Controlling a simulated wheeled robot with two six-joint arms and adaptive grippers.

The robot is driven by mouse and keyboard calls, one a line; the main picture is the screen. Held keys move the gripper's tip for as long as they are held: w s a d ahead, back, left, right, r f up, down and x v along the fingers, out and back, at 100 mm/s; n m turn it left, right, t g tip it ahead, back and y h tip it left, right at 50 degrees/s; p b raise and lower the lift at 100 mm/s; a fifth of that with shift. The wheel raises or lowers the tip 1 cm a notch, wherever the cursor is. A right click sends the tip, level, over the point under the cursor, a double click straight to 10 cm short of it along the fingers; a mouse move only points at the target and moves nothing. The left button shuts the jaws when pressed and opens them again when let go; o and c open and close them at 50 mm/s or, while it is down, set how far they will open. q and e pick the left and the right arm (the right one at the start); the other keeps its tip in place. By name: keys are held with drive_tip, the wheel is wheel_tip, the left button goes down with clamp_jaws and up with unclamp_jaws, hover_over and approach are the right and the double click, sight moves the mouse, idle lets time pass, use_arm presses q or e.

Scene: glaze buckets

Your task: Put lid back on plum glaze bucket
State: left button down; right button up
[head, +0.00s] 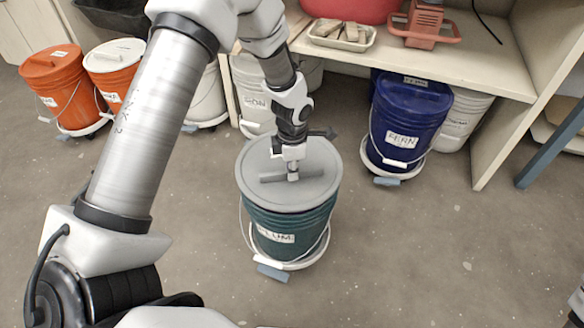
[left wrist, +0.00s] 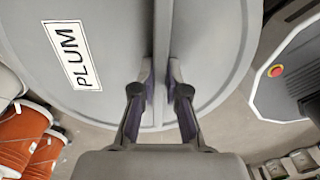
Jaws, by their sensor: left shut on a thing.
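The plum glaze bucket (head: 290,238) is teal, with a partly hidden white label, and stands upright on a wheeled base in the middle of the head view. Its round grey lid (head: 317,186) lies over the bucket's mouth and looks about level; I cannot tell if it is fully seated. My left gripper (head: 292,176) points down from above and is shut on the lid's raised bar handle. In the left wrist view the fingers (left wrist: 161,80) sit on both sides of the bar, beside the lid's PLUM label (left wrist: 72,55). My right gripper is not in view.
A blue FERN bucket (head: 408,118) stands to the right. A white bucket (head: 252,90) is behind, under the shelf (head: 470,60). Open floor (head: 430,260) lies at the front right.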

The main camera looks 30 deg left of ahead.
use_arm(q)
drive_tip(key=shift+f, duration=0.7)
idle(1.1)
drive_tip(key=shift+f+p, duration=0.15)
drive_tip(key=shift+p, duration=0.15)
idle(0.4)
drive_tip(key=c, duration=0.6)
unclamp_jaws()
drive_tip(key=shift+c, duration=0.2)
wheel_tip(320, 180, up, 7)
drive_tip(key=p, duration=0.7)
drive_tip(key=shift+c, duration=0.3)
